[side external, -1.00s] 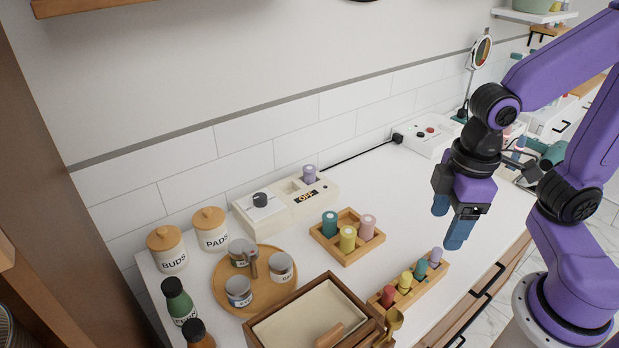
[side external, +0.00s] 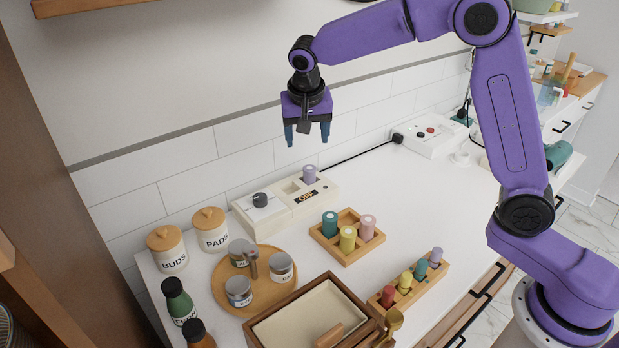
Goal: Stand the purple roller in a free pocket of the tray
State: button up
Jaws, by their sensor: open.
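A purple roller (side external: 309,174) stands in the right well of the white heater box (side external: 287,222); the well beside it looks empty. Another, paler purple roller (side external: 436,256) stands at the far right end of a wooden rack (side external: 416,287). The square wooden tray (side external: 346,260) holds a teal roller (side external: 330,222), a yellow roller (side external: 348,238) and a pink roller (side external: 367,227) upright; its back pocket looks free. My gripper (side external: 307,136) is open and empty, pointing down, above the heater box and its purple roller in the picture.
The rack also holds red, yellow and teal rollers. A round wooden tray (side external: 222,299) with several jars and an open wooden box (side external: 312,318) stand in front. Lidded jars (side external: 210,230) stand left of the heater box. The counter right of the square tray is clear.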

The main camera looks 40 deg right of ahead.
jog(key=w+d+m, duration=0.2)
jog(key=w+m, duration=0.1)
jog(key=w, duration=0.1)
send_over(309, 168)
jog(key=a, duration=0.1)
jog(key=shift+h, duration=0.4)
jog(key=f, duration=1.1)
jog(key=shift+s+a+f, duration=0.15)
jog(key=shift+s+f, duration=0.2)
jog(key=shift+s+x, duration=0.2)
jog(key=shift+x, duration=1.15)
jog(key=shift+s+x, duration=0.2)
jog(key=shift+x, duration=1.15)
jog(key=c, duration=1.1)
